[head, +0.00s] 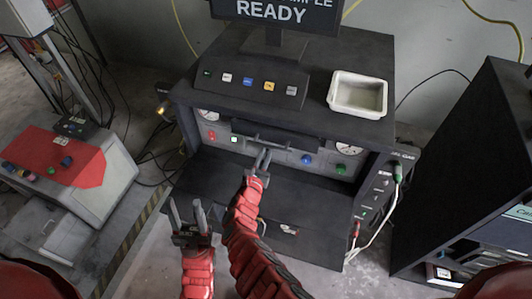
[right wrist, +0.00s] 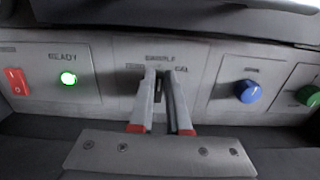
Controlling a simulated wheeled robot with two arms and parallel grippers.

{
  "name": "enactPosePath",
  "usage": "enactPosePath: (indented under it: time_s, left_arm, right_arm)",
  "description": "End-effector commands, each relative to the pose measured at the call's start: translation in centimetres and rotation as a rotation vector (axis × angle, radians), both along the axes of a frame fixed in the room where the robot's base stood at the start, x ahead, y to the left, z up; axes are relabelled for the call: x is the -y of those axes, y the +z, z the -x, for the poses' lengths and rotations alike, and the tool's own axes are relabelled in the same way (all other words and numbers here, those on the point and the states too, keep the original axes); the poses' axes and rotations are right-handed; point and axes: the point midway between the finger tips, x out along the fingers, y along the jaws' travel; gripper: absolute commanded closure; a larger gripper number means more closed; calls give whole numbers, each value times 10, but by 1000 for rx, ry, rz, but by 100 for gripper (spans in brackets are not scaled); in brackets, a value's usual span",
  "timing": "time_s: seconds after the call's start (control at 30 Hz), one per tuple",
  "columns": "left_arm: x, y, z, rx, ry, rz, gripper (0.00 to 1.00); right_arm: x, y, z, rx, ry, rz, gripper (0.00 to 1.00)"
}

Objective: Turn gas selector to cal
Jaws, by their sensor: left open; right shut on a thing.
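The gas selector (right wrist: 159,88) is a small dark knob on the grey front panel, below a SAMPLE label and left of a CAL label. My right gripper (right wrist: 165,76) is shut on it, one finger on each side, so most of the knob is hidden. The part that shows looks about upright; its exact setting cannot be told. In the head view my right gripper (head: 263,158) reaches the middle of the panel and covers the selector. My left gripper (head: 187,212) is open and empty, in front of the cabinet's lower left, apart from the panel.
A blue knob (right wrist: 247,91) and a green knob (right wrist: 309,96) lie right. A white tray (head: 344,107) sits on the cabinet top. A dark shelf (head: 300,195) juts out below the panel.

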Motion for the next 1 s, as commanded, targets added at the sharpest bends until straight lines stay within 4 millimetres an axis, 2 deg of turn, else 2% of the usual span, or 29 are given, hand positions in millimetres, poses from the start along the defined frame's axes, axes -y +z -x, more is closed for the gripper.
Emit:
enactPosePath:
  time_s: [0.27, 0.47, 1.0]
  left_arm:
    - [0, 4, 0, 0, 0, 0, 50]
    - [0, -1, 0, 0, 0, 0, 50]
    - [0, -56, 0, 0, 0, 0, 50]
  right_arm:
    - [2, -1, 1, 39, 3, -124, 100]
    - [8, -5, 3, 88, -2, -274, 100]
    - [14, -12, 5, 222, -1, -688, 100]
